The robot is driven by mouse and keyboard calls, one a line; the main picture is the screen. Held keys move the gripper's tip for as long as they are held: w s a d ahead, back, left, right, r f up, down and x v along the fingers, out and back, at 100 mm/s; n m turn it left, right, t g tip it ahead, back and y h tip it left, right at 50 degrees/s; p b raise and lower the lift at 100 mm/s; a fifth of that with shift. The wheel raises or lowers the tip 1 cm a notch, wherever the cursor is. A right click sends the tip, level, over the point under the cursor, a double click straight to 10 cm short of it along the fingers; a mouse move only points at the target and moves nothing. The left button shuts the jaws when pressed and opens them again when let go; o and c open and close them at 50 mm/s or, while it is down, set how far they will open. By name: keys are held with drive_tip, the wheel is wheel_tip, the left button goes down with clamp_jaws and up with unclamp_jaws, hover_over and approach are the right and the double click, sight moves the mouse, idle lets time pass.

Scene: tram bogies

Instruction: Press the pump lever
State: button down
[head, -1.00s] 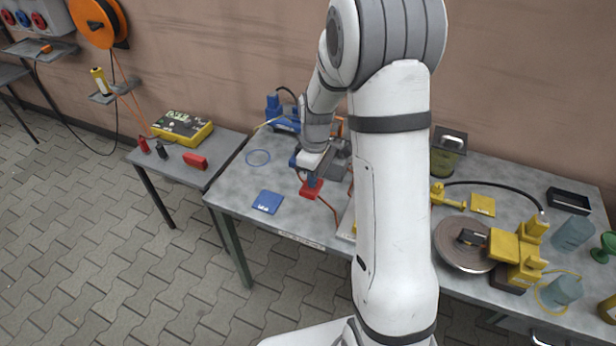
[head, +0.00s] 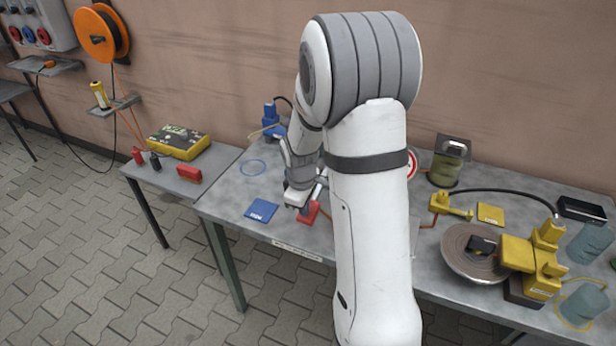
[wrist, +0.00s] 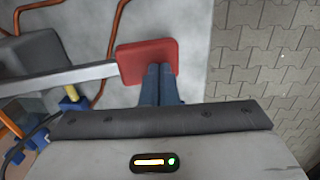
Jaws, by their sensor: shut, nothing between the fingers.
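The pump lever is a pale bar (wrist: 65,79) ending in a flat red pad (wrist: 147,60), best seen in the wrist view. In the head view the red pad (head: 309,213) shows beside my gripper, with most of the lever hidden behind my arm. My gripper (wrist: 160,69) is shut and empty, its two dark blue fingers side by side. Their tips overlap the lower right part of the red pad in the wrist view. I cannot tell whether they touch it. In the head view my gripper (head: 301,206) is just above the table.
A blue plate (head: 262,210) lies left of my gripper, near the table's front edge, with a blue ring (head: 253,167) behind it. Yellow equipment (head: 530,260) and a round disc (head: 470,250) stand right of my arm.

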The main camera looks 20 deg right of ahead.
drive_tip(key=shift+s+d+f, duration=0.1)
drive_tip(key=shift+s+f, duration=0.3)
drive_tip(key=shift+f, duration=0.25)
drive_tip(key=r+p, duration=0.2)
drive_tip(key=r, duration=0.1)
drive_tip(key=a+r+p, duration=0.1)
drive_tip(key=r, duration=0.1)
drive_tip(key=shift+s+r, duration=0.1)
wheel_tip(320, 180, up, 9)
drive_tip(key=s+a, duration=0.2)
drive_tip(key=shift+a+r, duration=0.15)
idle(0.8)
